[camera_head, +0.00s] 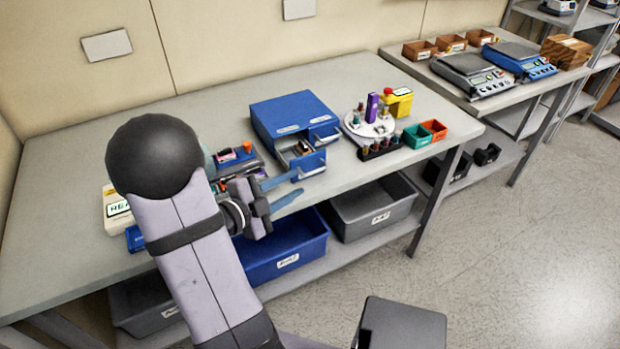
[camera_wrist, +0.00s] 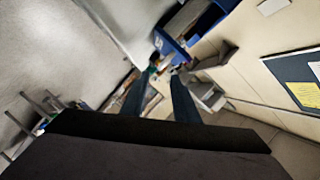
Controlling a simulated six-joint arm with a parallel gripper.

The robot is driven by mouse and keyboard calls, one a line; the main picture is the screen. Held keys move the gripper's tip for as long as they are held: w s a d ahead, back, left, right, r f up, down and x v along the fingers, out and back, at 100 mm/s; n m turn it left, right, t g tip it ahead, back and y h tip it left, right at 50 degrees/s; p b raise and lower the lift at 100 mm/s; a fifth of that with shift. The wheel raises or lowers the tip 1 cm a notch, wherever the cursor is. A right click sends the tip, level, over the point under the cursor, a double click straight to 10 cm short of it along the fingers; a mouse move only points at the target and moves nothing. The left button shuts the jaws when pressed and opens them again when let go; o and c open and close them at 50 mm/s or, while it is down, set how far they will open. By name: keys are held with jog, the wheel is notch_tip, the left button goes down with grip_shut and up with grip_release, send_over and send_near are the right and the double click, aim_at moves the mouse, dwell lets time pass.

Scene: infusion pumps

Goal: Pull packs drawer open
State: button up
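A blue two-drawer cabinet (camera_head: 290,112) stands on the bench in the head view. Its left drawer (camera_head: 312,163) is pulled out, with small items inside. Its right drawer front (camera_head: 326,135) sits farther back; how far it is out is hard to tell. The labels are too small to read, so I cannot tell which is the packs drawer. My gripper (camera_head: 297,183) is open and empty, its two bluish fingers apart, just in front of and left of the left drawer. The wrist view shows both fingers apart (camera_wrist: 158,88), with blue cabinet parts (camera_wrist: 172,45) beyond them.
A white round carousel (camera_head: 370,128) with a purple item stands right of the cabinet, with a green bin (camera_head: 416,137) and an orange bin (camera_head: 434,129). Small devices lie left, partly behind my arm. Blue (camera_head: 285,255) and grey (camera_head: 372,212) bins sit on the shelf below.

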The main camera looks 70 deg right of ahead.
aim_at(312, 173)
jog(key=shift+p+x, duration=0.55)
jog(key=shift+x, duration=3.15)
jog(key=shift+w, duration=0.1)
grip_shut()
